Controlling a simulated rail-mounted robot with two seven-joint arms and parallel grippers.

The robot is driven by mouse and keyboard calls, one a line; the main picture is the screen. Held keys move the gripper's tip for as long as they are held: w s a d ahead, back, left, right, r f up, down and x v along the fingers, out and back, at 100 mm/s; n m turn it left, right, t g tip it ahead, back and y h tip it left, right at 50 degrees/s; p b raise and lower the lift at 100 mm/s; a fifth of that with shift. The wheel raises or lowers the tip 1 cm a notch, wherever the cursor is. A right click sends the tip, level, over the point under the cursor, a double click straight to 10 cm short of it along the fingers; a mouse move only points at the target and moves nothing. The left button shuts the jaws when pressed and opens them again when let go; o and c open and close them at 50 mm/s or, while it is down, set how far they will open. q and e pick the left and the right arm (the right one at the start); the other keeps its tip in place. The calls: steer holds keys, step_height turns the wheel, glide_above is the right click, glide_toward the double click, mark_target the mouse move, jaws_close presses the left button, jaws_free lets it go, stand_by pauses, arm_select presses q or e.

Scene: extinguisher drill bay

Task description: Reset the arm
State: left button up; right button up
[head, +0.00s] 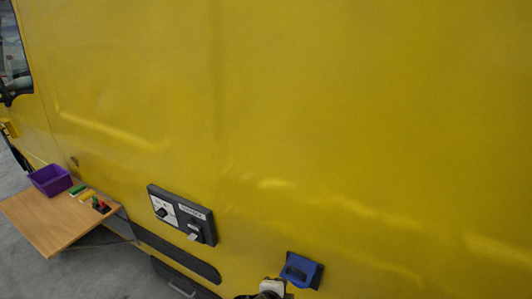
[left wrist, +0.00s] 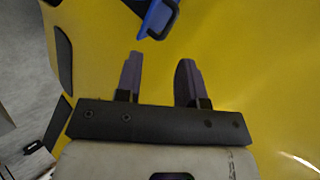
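My left gripper (left wrist: 158,62) shows in the left wrist view with its two dark fingers apart and nothing between them. Beyond the fingertips is a blue block-like fitting (left wrist: 156,18) with a dark handle or loop, cut off by the top edge. The gap between fingertips and fitting looks small, but I cannot tell how far apart they are. In the head view a blue fitting (head: 310,274) sits low on the yellow van side. A white and dark part, apparently of my arm, is just left of it at the bottom edge. My right gripper is out of view.
The yellow van side (head: 330,120) fills most of the head view. A black control panel (head: 182,214) with a knob and switch is mounted on it. A wooden shelf (head: 50,220) at left holds a purple bin (head: 50,180) and small coloured items.

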arm_select(q)
steer(key=s+a+r+n+t, duration=0.2)
steer(key=a+r+n, duration=0.2)
steer(key=r+n, duration=0.6)
steer(key=s+a+r+n+y+p, duration=0.1)
steer(key=s+a+r+n, duration=0.1)
steer(key=s+a+r, duration=0.35)
steer(key=s+a+f+n+g+y+p, duration=0.25)
steer(key=s+a+f+n, duration=0.25)
steer(key=s+a+f, duration=0.55)
steer(key=s+a+f+g+p, duration=0.1)
steer(key=s+a+f+g, duration=0.1)
steer(key=s+f, duration=0.3)
steer(key=s+a+f+g+p, duration=0.1)
steer(key=s+a+f+g, duration=0.2)
steer(key=s, duration=0.9)
steer(key=shift+s+a+f+n, duration=0.15)
steer(key=shift+a+f+n, duration=0.2)
steer(key=shift+f, duration=0.55)
